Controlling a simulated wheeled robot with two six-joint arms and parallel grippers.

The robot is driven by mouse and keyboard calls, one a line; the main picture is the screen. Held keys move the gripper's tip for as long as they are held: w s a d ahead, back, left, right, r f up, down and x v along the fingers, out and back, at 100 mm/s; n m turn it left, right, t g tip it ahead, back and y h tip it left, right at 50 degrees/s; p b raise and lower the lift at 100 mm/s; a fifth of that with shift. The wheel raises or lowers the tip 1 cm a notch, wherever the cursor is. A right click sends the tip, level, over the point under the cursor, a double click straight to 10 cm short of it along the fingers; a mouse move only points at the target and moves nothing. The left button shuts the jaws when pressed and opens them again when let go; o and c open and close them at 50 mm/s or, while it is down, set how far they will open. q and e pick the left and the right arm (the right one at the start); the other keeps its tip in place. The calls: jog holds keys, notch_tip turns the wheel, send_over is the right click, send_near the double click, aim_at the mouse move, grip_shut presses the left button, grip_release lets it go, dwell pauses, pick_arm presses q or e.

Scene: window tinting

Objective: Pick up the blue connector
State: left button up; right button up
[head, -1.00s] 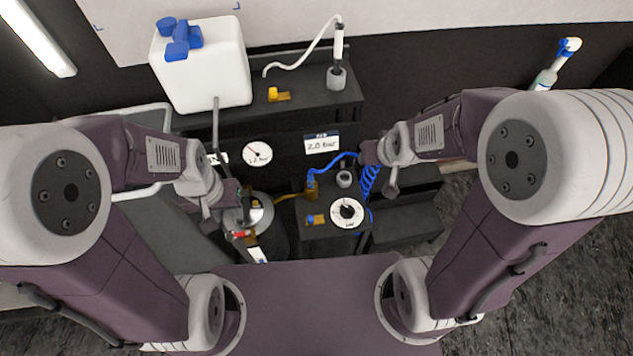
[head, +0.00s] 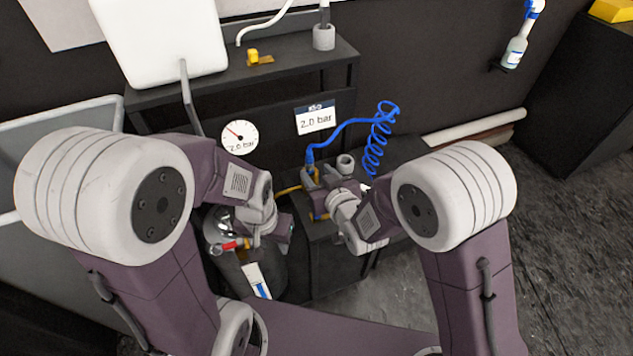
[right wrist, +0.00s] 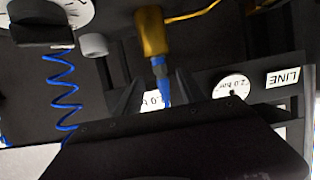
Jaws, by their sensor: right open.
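The blue connector (head: 309,157) sits at the end of a blue hose at the front edge of the shelf in the head view. In the right wrist view the blue connector (right wrist: 161,76) is at the end of a brass-yellow fitting (right wrist: 152,32). My right gripper (head: 308,186) is open close by the connector. In the right wrist view its dark fingers (right wrist: 157,90) stand on either side of the connector, apparently apart from it. My left gripper (head: 286,229) is beside the dark tank (head: 240,268); its fingers are too unclear to judge.
A blue coiled hose (head: 378,140) rises right of the connector, with a grey cup (head: 345,163) nearby. A red-handled valve (head: 229,246) is on the tank. A gauge (head: 240,138) and a 2.0 bar card (head: 315,119) are behind. Floor at right is clear.

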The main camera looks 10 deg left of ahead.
aim_at(311, 166)
jog(key=shift+a+r, duration=0.1)
jog(key=shift+w+a+p, duration=0.15)
jog(key=shift+w+p, duration=0.05)
jog(key=shift+p, duration=0.25)
jog(key=shift+p+x, duration=0.75)
jog(key=shift+x, duration=0.5)
jog(key=shift+w+a+f, duration=0.2)
jog(key=shift+w, duration=0.15)
jog(key=shift+w+a, duration=0.15)
jog(key=shift+w, duration=0.15)
jog(key=x, duration=0.4)
jog(key=shift+w+a+b, duration=0.15)
jog(key=shift+w+b, duration=0.05)
jog(key=shift+b, duration=0.15)
grip_shut()
